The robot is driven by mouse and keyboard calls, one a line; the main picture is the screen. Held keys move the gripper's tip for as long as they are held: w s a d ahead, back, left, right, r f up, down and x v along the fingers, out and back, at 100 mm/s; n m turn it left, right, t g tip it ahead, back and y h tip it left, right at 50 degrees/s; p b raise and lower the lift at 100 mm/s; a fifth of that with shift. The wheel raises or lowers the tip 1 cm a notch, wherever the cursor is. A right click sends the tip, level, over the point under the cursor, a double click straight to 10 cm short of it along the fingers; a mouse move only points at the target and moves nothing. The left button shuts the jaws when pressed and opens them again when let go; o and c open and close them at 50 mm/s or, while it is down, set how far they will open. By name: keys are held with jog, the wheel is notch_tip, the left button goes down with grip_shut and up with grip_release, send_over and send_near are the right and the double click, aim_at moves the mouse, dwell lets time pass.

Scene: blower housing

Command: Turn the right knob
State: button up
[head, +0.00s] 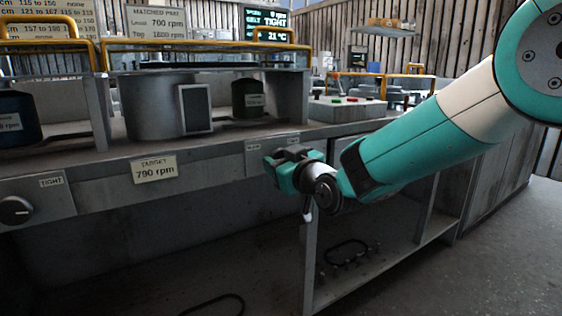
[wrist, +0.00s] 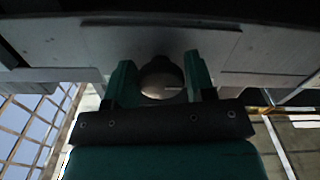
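The right knob (wrist: 160,80) is a round, dark metallic dial on the underside-lit front panel in the wrist view. A pale line on its face points to the right. My gripper (wrist: 160,70) has one teal finger on each side of the knob. Little or no gap shows between fingers and knob, so I cannot tell whether they press on it. In the head view my gripper (head: 284,172) is at the bench front, and it hides the right knob there. The left knob (head: 15,210), beside a TIGHT label, is clear of my gripper.
A label (head: 155,169) on the bench front reads TARGET 790 rpm. An open shelf (head: 385,262) lies below my arm; floor is free at the right.

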jog(key=c, duration=0.4)
jog(key=shift+f+n+b, duration=0.15)
jog(key=shift+n+b, duration=0.35)
jog(key=shift+b, duration=0.1)
jog(key=shift+n+b, duration=0.3)
jog(key=shift+n, duration=0.3)
jog(key=o, duration=0.9)
jog(key=shift+d, duration=0.1)
